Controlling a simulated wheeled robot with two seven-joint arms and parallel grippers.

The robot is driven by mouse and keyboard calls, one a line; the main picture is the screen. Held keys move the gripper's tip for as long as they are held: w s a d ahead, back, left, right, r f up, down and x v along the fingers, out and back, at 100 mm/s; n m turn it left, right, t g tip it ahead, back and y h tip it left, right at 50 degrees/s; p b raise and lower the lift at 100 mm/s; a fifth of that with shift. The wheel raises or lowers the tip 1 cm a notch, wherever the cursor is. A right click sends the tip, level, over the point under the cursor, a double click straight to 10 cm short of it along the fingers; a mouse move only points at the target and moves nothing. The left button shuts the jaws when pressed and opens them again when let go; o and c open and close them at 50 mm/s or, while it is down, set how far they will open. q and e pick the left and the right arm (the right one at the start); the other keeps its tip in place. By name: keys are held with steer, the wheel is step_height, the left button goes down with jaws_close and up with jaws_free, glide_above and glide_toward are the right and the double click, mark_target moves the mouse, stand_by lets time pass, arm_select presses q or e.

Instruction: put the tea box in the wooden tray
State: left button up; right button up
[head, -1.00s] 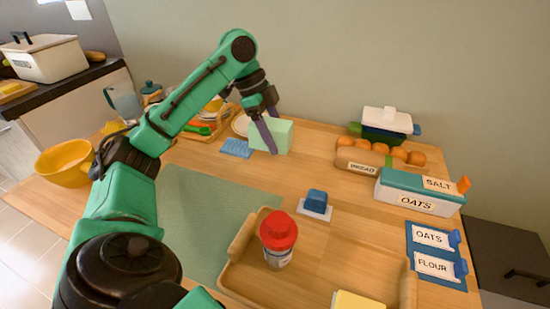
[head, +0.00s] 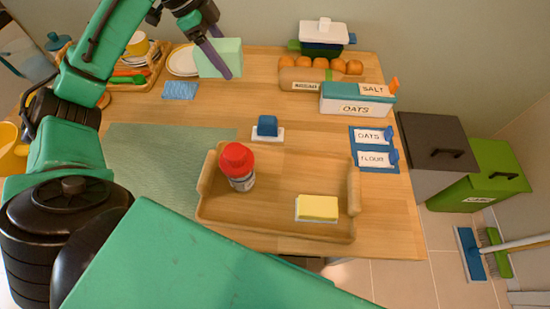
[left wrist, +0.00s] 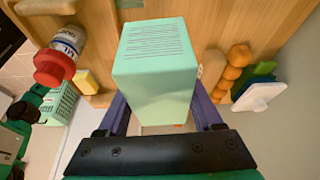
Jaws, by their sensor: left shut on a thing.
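The tea box, a pale mint-green box (head: 230,52), is at the back left of the table in the head view. My left gripper (head: 215,58) is shut on it, with its purple fingers along its sides. In the left wrist view the box (left wrist: 155,70) fills the middle between the fingers, with lines of print on one face. I cannot tell whether it touches the table. The wooden tray (head: 275,232) is at the front middle. It holds a red-capped jar (head: 239,166) at its left and a yellow block (head: 317,207) at its right. My right gripper is not in view.
A blue item on a white base (head: 267,128) stands just behind the tray. A blue sponge (head: 180,90) and a white plate (head: 181,62) are near the box. The oats container (head: 356,102) and bread (head: 308,79) are back right. The tray's middle is clear.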

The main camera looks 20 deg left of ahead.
arm_select(q)
steer(key=d+p, duration=0.7)
steer(key=d, duration=0.2)
step_height(320, 180, up, 3)
steer(key=p, duration=0.8)
glide_above(315, 176)
steer(key=a, duration=0.1)
steer(key=shift+m, duration=0.4)
steer(key=f, duration=2)
steer(key=shift+s+a+f, duration=0.1)
steer(key=shift+s+f, duration=0.1)
steer(key=shift+f, duration=0.1)
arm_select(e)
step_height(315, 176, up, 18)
arm_select(q)
steer(key=shift+f, duration=0.1)
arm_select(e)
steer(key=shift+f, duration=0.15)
arm_select(q)
steer(key=o, duration=1.4)
steer(key=v, duration=1.2)
steer(key=shift+w, duration=0.15)
